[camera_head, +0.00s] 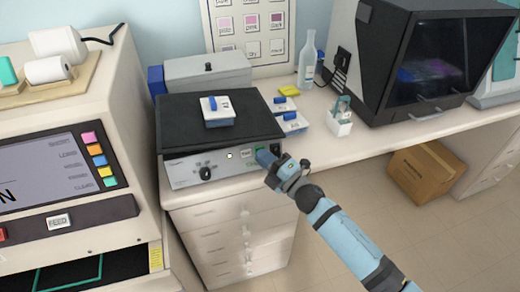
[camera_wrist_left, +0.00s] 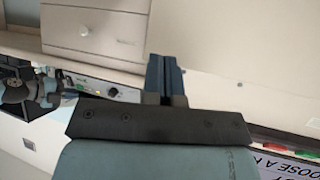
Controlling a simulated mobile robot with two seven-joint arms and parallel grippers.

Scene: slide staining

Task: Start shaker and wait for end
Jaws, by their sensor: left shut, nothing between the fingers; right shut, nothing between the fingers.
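The shaker has a black platform (camera_head: 180,128) and a pale front panel (camera_head: 185,175) with a black knob (camera_head: 206,173) and small buttons (camera_head: 246,153). A white box with a blue part (camera_head: 216,110) sits on the platform. My right gripper (camera_head: 266,157) is shut and empty, with its tips at the right part of the panel beside a green button (camera_head: 260,150). I cannot tell whether they touch it. My left gripper (camera_wrist_left: 165,76) is shut and empty in the left wrist view, in front of a pale cabinet. The shaker panel also shows there (camera_wrist_left: 98,87).
A large machine with a screen (camera_head: 45,172) stands left of the shaker. White and blue boxes (camera_head: 291,122), a bottle (camera_head: 307,62), a white holder (camera_head: 339,124) and a dark hooded unit (camera_head: 370,70) stand to the right. A carton (camera_head: 425,172) is on the floor.

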